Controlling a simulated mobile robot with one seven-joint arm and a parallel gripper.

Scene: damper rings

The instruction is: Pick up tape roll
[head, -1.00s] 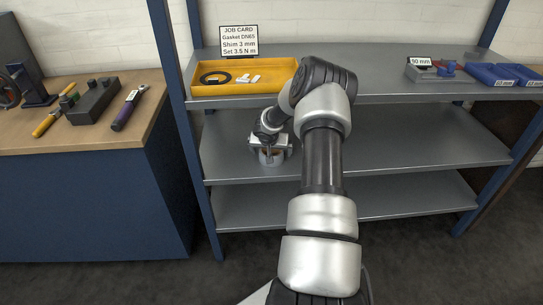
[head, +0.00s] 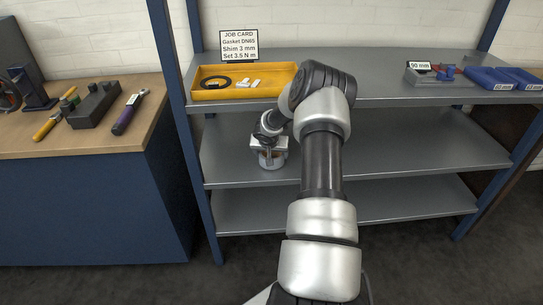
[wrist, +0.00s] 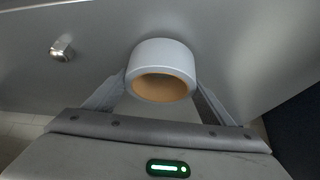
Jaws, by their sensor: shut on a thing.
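The tape roll (wrist: 158,55) is pale grey-white outside with an orange-brown core. It sits between the two fingers of my gripper (wrist: 160,92) in the wrist view, one finger at each side, and the jaws are shut on it. In the head view the roll (head: 271,161) shows just under my gripper (head: 270,155), over the left part of the middle shelf (head: 235,165). I cannot tell whether its underside touches the shelf.
A small metal nut-like piece (wrist: 62,48) lies on the shelf in the wrist view. The top shelf above holds a yellow tray (head: 222,94), a job card (head: 239,44) and blue bins (head: 492,80). A workbench (head: 75,145) stands at the left. The middle shelf's right part is clear.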

